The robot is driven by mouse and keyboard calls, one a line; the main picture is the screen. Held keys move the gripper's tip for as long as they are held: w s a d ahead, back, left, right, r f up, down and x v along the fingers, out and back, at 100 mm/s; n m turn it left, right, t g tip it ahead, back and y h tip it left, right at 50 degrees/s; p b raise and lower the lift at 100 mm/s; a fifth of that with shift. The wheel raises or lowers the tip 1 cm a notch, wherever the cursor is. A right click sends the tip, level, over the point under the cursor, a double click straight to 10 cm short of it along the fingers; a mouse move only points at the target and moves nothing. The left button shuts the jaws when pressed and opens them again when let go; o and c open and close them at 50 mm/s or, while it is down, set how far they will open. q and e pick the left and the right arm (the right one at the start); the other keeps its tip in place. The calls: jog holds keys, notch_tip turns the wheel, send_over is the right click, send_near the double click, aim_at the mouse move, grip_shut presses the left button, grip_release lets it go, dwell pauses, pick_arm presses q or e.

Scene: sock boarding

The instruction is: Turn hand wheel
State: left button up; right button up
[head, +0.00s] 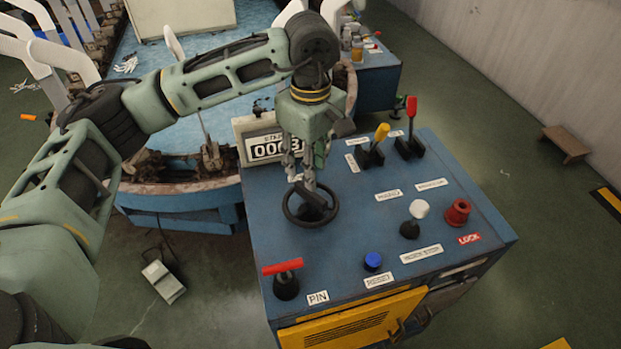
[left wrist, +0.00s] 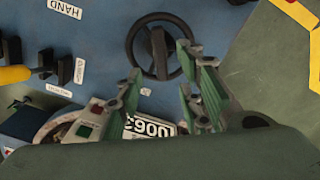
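The hand wheel (head: 334,211) is a dark ring with a raised black bar across its hub, on the blue top of a control cabinet (head: 350,238). In the left wrist view the wheel (left wrist: 159,52) is at the top middle, with its bar between the directions of my fingertips. My left gripper (head: 304,182) points down over the wheel, close to its hub. In the left wrist view my left gripper (left wrist: 168,70) has its green fingers spread apart with nothing between them. Contact with the wheel cannot be told. My right gripper is not in view.
A counter display (head: 264,148) stands behind the wheel. Levers with red (head: 411,106) and yellow (head: 382,132) grips, a white knob (head: 419,209), a red button (head: 457,212), a blue button (head: 373,260) and a red T-handle (head: 283,267) stand around it. A round blue machine (head: 190,115) is left.

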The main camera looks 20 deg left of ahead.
pick_arm(q)
notch_tip(320, 180, up, 5)
jog(key=shift+r, duration=0.1)
dwell(0.6)
